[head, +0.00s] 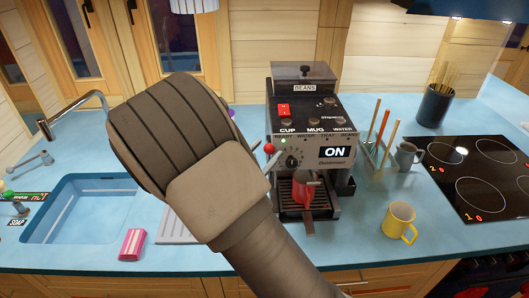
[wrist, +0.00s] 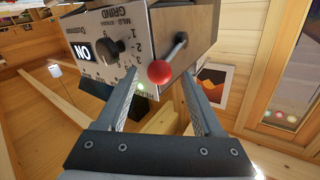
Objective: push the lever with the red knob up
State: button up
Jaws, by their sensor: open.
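The coffee machine (head: 308,112) stands on the blue counter, its display reading ON. The red knob (head: 269,148) of its lever shows just left of the machine's front, beside my arm. In the wrist view, which is turned over, the red knob (wrist: 160,72) sits at the end of a thin metal lever (wrist: 177,49) on the machine's side. My gripper (wrist: 160,80) is open, its two fingers spread on either side of the knob in the picture. Nothing is held. Whether a finger touches the knob or lever, I cannot tell. My arm hides most of the gripper in the head view.
A red cup (head: 304,190) is at the machine's drip tray. A yellow mug (head: 399,221) and a grey mug (head: 408,155) stand to the right, before the black hob (head: 480,178). The sink (head: 80,215) and a pink packet (head: 132,244) are at left.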

jog(key=b+v, duration=0.3)
jog(key=v, duration=1.4)
jog(key=shift+s, duration=0.2)
jog(key=shift+a, duration=0.1)
